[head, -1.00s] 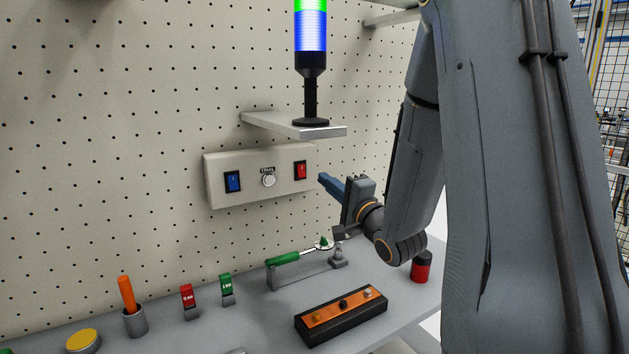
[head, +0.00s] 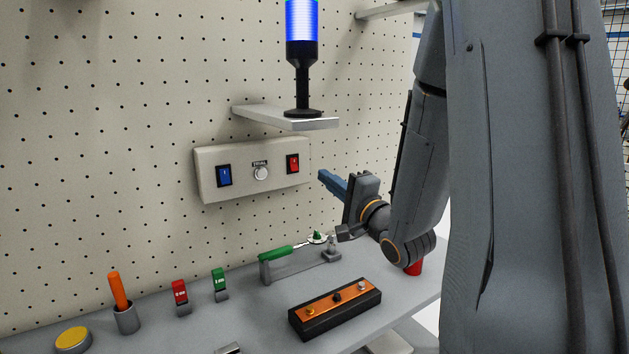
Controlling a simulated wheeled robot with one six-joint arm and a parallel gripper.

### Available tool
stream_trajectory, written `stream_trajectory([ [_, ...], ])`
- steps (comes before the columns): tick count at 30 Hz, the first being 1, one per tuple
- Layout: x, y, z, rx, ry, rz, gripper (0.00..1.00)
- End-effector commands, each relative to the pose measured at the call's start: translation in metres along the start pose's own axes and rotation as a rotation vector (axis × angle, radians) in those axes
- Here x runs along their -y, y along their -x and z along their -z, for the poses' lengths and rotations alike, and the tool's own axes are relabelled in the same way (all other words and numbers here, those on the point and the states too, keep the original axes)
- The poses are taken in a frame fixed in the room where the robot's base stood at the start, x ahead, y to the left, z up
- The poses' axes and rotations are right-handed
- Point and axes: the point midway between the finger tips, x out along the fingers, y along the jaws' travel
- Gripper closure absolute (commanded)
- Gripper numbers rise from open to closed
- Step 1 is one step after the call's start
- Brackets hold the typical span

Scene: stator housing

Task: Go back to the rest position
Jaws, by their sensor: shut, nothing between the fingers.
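My gripper (head: 328,179) is in the head view, right of the switch box, with its blue fingers shut and empty, pointing left toward the pegboard. It is apart from the box and above the bench.
On the grey bench (head: 190,335) stand a yellow button (head: 73,338), an orange stick in a cup (head: 119,292), red (head: 180,292) and green (head: 219,280) tags, a green-handled clamp (head: 284,253), an orange-topped box (head: 335,310) and a partly hidden red cylinder (head: 413,268). A signal tower (head: 302,65) stands on a shelf (head: 275,118).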

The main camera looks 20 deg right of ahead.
Motion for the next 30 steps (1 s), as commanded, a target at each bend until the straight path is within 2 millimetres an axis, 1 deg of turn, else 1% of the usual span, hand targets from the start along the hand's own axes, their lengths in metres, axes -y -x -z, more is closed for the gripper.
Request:
stream_trajectory([
  [5,0.0,0.0,0.0,0.0,0.0,0.0,1.0],
  [8,-0.008,-0.003,-0.002,-0.011,0.047,-0.043,1.0],
  [11,-0.029,-0.006,-0.005,-0.032,0.16,-0.149,1.0],
  [13,-0.05,-0.005,-0.009,-0.04,0.273,-0.259,1.0],
  [15,-0.072,0.0,-0.013,-0.034,0.39,-0.383,1.0],
  [17,-0.09,0.007,-0.018,-0.014,0.489,-0.49,1.0],
  [18,-0.102,0.014,-0.021,0.006,0.55,-0.563,1.0],
  [20,-0.118,0.025,-0.028,0.049,0.639,-0.669,1.0],
  [21,-0.128,0.035,-0.033,0.086,0.694,-0.738,1.0],
  [23,-0.142,0.051,-0.042,0.153,0.773,-0.839,1.0],
  [24,-0.151,0.063,-0.049,0.207,0.82,-0.905,1.0],
  [26,-0.162,0.083,-0.061,0.298,0.886,-0.998,1.0],
  [27,-0.168,0.097,-0.069,0.367,0.925,-1.055,1.0],
  [29,-0.175,0.119,-0.083,0.481,0.977,-1.133,1.0],
  [30,-0.179,0.134,-0.093,0.564,1.005,-1.177,1.0],
])
